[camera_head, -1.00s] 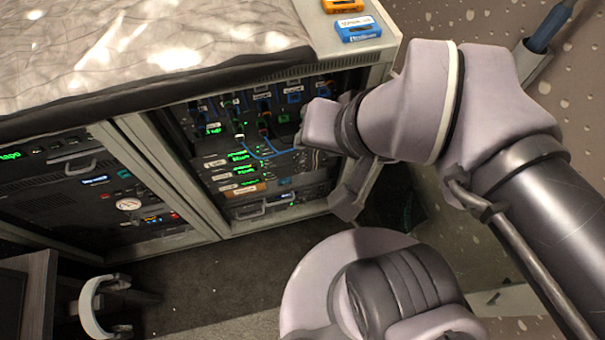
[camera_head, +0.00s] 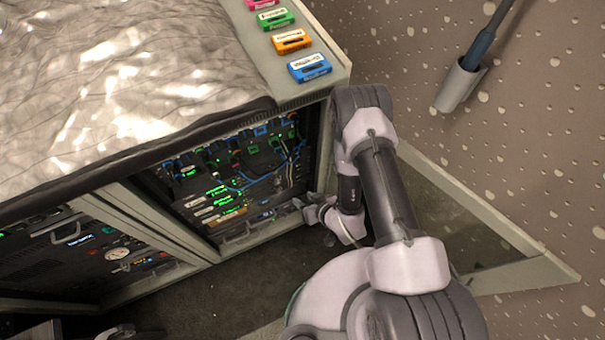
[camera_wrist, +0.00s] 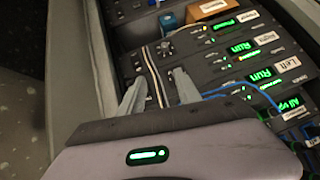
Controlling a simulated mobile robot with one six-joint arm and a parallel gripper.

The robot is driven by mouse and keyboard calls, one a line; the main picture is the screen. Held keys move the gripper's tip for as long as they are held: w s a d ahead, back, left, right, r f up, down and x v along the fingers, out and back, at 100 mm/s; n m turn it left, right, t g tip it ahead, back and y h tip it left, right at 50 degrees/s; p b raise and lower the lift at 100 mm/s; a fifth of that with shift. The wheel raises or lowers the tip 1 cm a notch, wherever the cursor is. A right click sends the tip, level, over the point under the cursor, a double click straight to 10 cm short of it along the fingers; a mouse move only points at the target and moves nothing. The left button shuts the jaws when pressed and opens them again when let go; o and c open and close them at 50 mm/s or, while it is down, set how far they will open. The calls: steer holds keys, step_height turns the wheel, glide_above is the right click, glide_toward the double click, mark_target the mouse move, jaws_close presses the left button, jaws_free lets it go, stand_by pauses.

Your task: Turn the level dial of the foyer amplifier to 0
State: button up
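A rack of dark amplifier units (camera_head: 222,197) with green displays and white labels stands at the right end of the console. In the wrist view the stacked unit faces (camera_wrist: 235,65) appear turned sideways, with "Run" displays and a label reading "Left". I cannot make out for certain which unit is the foyer amplifier. A small dark dial (camera_wrist: 166,47) shows on one face beyond my fingertips. In the head view my gripper (camera_head: 308,210) is beside the rack's lower right.
Blue and pale cables (camera_wrist: 232,86) cross the unit faces near my fingers. The cabinet's side post (camera_wrist: 90,60) stands close at left. Several coloured cassettes (camera_head: 291,41) lie on the cabinet top. Dark floor (camera_head: 240,270) in front is clear.

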steer(key=s+f, duration=0.2)
steer(key=b, duration=0.8)
glide_toward(280, 193)
steer(key=x, duration=0.8)
jaws_close()
